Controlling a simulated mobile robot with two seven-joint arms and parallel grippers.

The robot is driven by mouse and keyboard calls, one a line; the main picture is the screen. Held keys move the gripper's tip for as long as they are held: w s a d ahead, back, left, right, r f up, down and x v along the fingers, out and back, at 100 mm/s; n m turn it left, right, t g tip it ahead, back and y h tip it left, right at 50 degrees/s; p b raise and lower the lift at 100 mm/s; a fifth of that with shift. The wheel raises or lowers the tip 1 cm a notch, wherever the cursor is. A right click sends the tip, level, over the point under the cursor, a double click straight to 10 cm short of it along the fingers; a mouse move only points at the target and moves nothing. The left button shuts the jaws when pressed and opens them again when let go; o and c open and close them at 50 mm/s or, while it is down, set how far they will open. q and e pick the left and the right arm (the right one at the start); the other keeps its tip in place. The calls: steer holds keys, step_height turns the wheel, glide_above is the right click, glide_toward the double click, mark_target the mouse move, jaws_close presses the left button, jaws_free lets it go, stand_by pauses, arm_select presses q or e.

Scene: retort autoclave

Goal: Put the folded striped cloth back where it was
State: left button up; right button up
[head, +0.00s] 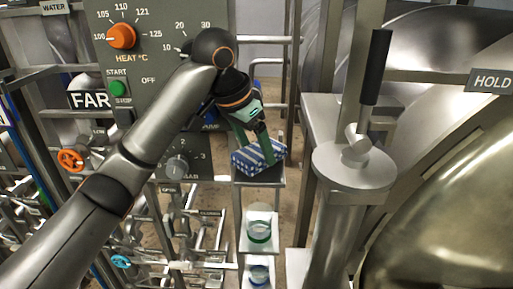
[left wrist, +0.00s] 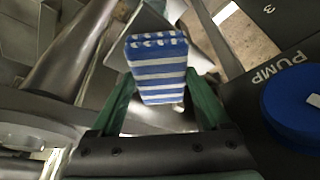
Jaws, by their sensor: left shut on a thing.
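The folded cloth (head: 247,160) has blue and white stripes. My left gripper (head: 257,148) is shut on it, with green fingers on either side. In the head view the cloth is at a small grey shelf (head: 270,175), the top one of a column of shelves. I cannot tell whether it touches the shelf. In the left wrist view the cloth (left wrist: 158,68) sits between the two green fingers of the gripper (left wrist: 160,95), its striped face toward the camera. My right gripper is not in view.
A control panel (head: 140,60) with an orange heat knob (head: 121,36) and a green start button (head: 119,88) stands left of the shelf. Below are shelves with jars, one green-banded (head: 259,229). A metal post with a black-handled lever (head: 376,68) stands to the right.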

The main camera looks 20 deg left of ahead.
arm_select(q)
steer(key=shift+w+f, duration=0.2)
steer(key=shift+f, duration=0.1)
steer(key=shift+f, duration=0.1)
steer(key=o, duration=1.1)
steer(key=shift+c, duration=0.2)
steer(key=v, duration=1.2)
